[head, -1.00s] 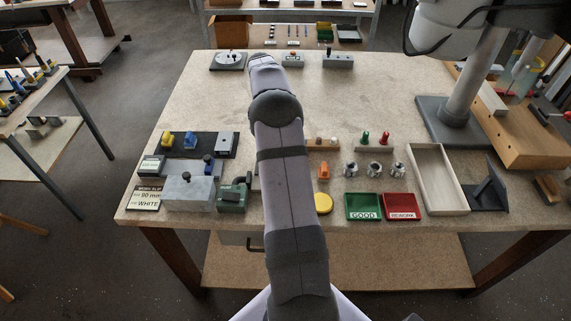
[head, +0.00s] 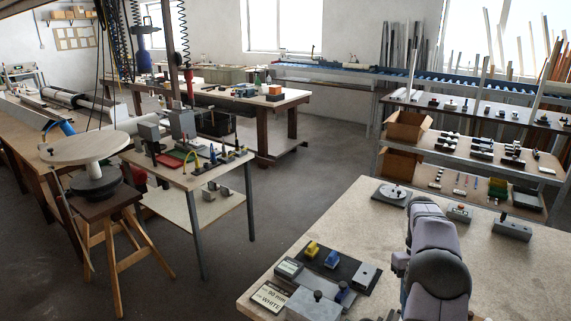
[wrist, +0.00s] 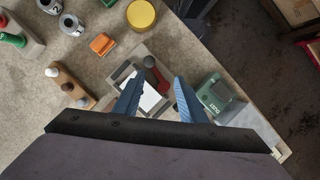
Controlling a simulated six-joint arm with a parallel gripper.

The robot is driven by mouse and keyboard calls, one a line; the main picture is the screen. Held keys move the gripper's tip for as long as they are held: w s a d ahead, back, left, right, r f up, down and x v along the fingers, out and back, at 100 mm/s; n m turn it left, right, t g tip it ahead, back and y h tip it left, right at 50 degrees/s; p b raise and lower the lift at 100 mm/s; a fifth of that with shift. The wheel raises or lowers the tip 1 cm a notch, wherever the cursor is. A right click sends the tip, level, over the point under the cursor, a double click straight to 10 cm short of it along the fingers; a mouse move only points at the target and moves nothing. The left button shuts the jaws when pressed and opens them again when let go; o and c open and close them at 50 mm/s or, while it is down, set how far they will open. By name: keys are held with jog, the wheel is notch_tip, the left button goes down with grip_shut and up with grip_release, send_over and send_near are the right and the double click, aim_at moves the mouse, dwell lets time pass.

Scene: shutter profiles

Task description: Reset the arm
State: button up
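My arm (head: 437,262) rises over the right-hand workbench in the head view, and its gripper end is not visible there. In the wrist view my gripper (wrist: 155,90) points down at the bench with its two blue fingers apart and nothing between them. Below the fingers is a grey fixture (wrist: 130,72) with a white plate and a dark knob with a red part. A green device (wrist: 217,95) is just right of the right finger. How far the fingertips are above these things I cannot tell.
The wrist view also shows a yellow disc (wrist: 141,14), an orange block (wrist: 102,44), metal fittings (wrist: 72,24) and a wooden peg block (wrist: 70,86). In the head view, a black tray (head: 327,266) lies left of my arm. A round-topped stool (head: 85,148) and side table stand farther left.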

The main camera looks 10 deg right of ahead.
jog(key=s+a+r+n+t, duration=0.1)
jog(key=s+a, duration=0.1)
jog(key=a, duration=0.6)
jog(key=s+a+r+t, duration=0.1)
jog(key=a, duration=0.8)
jog(key=s+a+f+t, duration=0.2)
jog(key=s+a+f, duration=0.2)
jog(key=s+a, duration=0.8)
notch_tip(320, 180, down, 14)
jog(key=d+b, duration=0.1)
jog(key=b, duration=1.2)
jog(key=shift+s+r+n+b, duration=0.15)
jog(key=shift+s+n+b, duration=0.15)
jog(key=shift+s+b, duration=0.1)
